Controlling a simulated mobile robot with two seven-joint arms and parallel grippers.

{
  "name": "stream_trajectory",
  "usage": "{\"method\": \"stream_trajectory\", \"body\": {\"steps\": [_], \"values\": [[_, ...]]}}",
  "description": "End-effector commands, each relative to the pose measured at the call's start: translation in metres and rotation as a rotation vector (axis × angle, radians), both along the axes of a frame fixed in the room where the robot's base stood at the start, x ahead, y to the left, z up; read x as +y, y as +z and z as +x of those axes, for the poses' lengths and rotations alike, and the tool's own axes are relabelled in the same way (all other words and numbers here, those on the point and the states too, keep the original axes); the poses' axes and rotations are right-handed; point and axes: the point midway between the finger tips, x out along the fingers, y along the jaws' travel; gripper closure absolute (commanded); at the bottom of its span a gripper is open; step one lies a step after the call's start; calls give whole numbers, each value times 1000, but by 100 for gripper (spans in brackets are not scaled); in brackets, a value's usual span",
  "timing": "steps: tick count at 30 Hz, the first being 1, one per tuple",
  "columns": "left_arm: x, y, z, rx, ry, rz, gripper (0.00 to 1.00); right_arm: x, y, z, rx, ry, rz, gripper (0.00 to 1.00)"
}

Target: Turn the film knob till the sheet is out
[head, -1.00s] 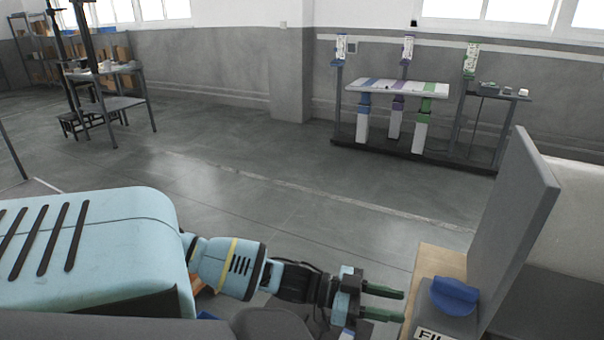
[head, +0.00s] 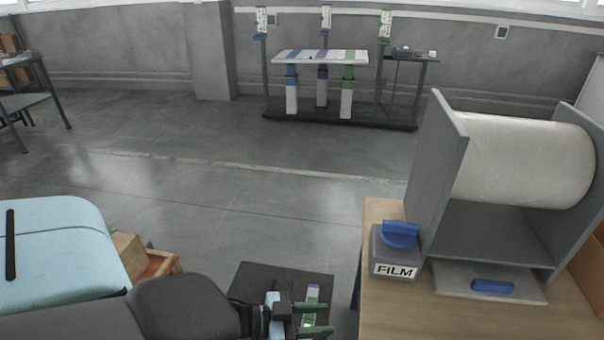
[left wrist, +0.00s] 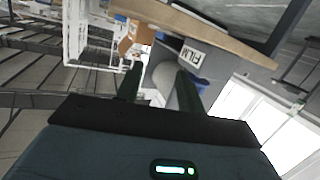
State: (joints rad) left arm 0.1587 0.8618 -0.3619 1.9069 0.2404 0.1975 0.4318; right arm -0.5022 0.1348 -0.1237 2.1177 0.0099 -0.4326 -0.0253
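The blue film knob (head: 400,234) sits on a grey box (head: 397,255) labelled FILM, on a wooden table. To its right a wide white film roll (head: 522,160) lies between two grey side plates (head: 440,165). I cannot make out a separate sheet. My left gripper (head: 318,318) is left of the table and below the knob in the head view, apart from it. Its green fingers are open and empty. In the left wrist view the open fingers (left wrist: 158,85) show, with the FILM label (left wrist: 192,57) beyond them. My right gripper is not in view.
A grey plate with a blue bar (head: 492,286) lies in front of the roll. The table edge (head: 366,300) is close to my left gripper. A rack with three coloured columns (head: 322,95) stands by the far wall. The floor between is clear.

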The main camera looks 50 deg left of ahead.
Motion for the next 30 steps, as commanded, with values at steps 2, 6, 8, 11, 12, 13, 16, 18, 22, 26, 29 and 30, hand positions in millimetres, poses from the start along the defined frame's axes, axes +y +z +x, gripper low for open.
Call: {"method": "stream_trajectory", "body": {"steps": [2,6,8,11,12,13,16,18,22,26,29,30], "values": [[-4,-2,-7,17,15,3,62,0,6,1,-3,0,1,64],[-8,-8,-17,39,32,14,62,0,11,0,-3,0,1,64],[-9,-10,-20,46,37,16,62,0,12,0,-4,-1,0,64],[-10,-12,-23,53,42,19,62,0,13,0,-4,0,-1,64],[-11,-13,-23,54,42,21,62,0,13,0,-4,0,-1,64],[-11,-13,-23,54,42,21,62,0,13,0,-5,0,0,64],[-11,-13,-24,55,43,21,62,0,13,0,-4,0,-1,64],[-11,-13,-24,55,42,21,62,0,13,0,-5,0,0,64],[-11,-13,-24,55,42,21,62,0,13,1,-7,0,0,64],[-10,-13,-23,53,42,22,62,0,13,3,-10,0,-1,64],[-1,-12,-14,35,37,21,62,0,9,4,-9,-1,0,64],[5,-11,-7,19,32,18,62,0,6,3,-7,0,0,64]]}}
